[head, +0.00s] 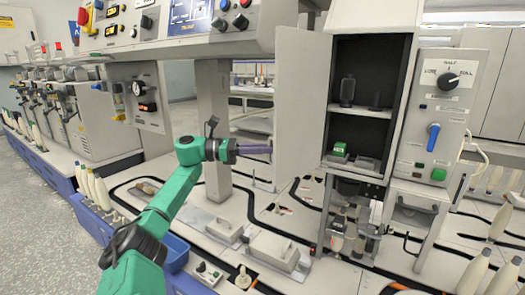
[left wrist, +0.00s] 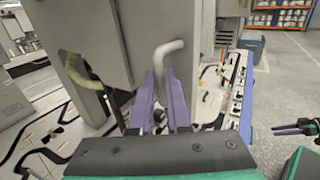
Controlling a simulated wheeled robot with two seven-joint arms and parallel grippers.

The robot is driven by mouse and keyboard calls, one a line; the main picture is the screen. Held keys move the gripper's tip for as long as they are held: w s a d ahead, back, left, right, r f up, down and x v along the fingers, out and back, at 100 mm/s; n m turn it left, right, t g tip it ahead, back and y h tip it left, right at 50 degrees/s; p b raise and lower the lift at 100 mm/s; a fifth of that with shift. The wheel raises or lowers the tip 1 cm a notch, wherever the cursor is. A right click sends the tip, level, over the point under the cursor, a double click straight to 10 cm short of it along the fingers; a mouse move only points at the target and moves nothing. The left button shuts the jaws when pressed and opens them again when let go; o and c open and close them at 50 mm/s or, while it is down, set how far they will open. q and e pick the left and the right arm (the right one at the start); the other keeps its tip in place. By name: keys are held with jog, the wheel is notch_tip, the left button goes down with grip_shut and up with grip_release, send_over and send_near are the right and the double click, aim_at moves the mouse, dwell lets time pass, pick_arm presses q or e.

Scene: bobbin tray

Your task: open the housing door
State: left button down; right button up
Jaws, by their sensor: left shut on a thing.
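The housing (head: 373,60) is a tall grey cabinet with a dark inside, right of centre in the head view. Its grey door (head: 302,95) stands swung out to the left, so the shelves show. My left gripper (head: 268,149) is at the door's outer edge, low down. In the left wrist view its purple fingers (left wrist: 160,100) are shut on the pale bent handle (left wrist: 169,50) beside the grey door panel (left wrist: 95,45). The grip point is partly hidden. My right gripper (left wrist: 298,128) shows small at the right edge of the left wrist view; its opening is unclear.
Inside the housing are a green block (head: 340,148) and dark parts on shelves. A control box (head: 438,115) with a blue lever stands to the right. A grey post (head: 213,120) stands close behind my left arm. Grey covers (head: 275,247) lie on the bench below.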

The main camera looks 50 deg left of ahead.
pick_arm(q)
jog(key=shift+w, duration=0.1)
jog(key=c, duration=1.1)
grip_release()
jog(key=shift+o, duration=1.1)
jog(key=shift+w+d+f, duration=0.15)
jog(key=shift+w+d, duration=0.05)
jog(key=shift+w, duration=0.15)
jog(key=shift+s, duration=0.1)
pick_arm(e)
jog(key=shift+w+d+f, duration=0.1)
jog(key=shift+w+d, duration=0.05)
pick_arm(q)
jog(key=shift+s+a, duration=0.1)
jog(key=p+v, duration=0.1)
jog(key=v, duration=1.3)
jog(key=shift+s+a, duration=0.15)
jog(key=shift+a, duration=0.05)
pick_arm(e)
jog(key=shift+d+r+n+g+h, duration=0.3)
jog(key=shift+d+r+g+h, duration=0.1)
jog(key=shift+d+g, duration=0.35)
jog(key=shift+a, duration=0.15)
